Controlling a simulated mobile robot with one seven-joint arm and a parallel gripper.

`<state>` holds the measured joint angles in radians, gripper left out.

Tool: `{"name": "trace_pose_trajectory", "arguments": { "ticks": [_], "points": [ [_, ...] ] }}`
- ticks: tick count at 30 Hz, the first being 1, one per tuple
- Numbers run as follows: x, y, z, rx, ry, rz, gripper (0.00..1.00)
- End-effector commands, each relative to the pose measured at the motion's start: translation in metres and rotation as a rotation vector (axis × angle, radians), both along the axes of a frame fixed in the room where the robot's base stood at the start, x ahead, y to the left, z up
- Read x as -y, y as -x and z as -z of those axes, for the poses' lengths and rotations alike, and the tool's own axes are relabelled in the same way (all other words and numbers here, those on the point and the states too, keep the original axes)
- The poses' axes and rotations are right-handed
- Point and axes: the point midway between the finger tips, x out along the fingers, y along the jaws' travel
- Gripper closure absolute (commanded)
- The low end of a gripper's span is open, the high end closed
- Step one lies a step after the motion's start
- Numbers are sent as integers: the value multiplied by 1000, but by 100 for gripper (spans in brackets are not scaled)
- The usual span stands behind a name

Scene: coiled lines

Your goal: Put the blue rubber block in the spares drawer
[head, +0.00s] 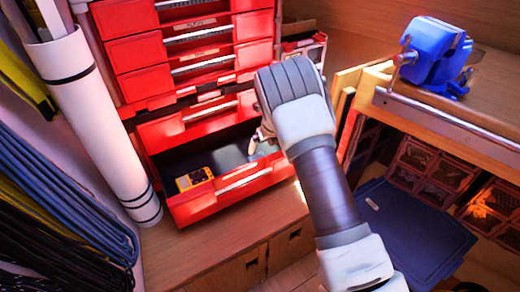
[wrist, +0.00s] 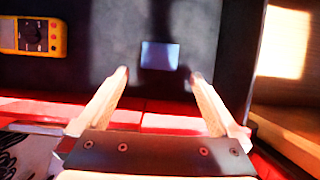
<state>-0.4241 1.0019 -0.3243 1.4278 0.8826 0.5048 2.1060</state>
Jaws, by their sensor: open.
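The blue rubber block (wrist: 160,56) lies flat on the dark floor of an open red drawer, seen in the wrist view. It is apart from my gripper (wrist: 158,76), whose two fingers are spread and empty, just short of the block and to either side of it. In the head view my gripper (head: 262,143) hangs over the right part of the open drawer (head: 222,190). The block cannot be made out there. The drawer's label is not readable, so I cannot tell its name.
A yellow multimeter (head: 194,179) lies in the same drawer, left of the block. More red drawers (head: 140,53) are above. A white roll (head: 98,120) and coiled lines (head: 55,195) stand at left. A blue vise (head: 436,52) sits on the bench at right.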

Motion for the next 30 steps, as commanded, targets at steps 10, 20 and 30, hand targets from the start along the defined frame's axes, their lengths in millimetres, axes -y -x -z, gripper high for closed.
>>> {"name": "trace_pose_trajectory", "arguments": {
  "ticks": [10,20,30],
  "points": [
    [7,10,-28,-1,1,-1,0],
    [21,23,-90,59,35,-189,0],
    [59,95,-220,228,189,-728,0]
  ]
}}
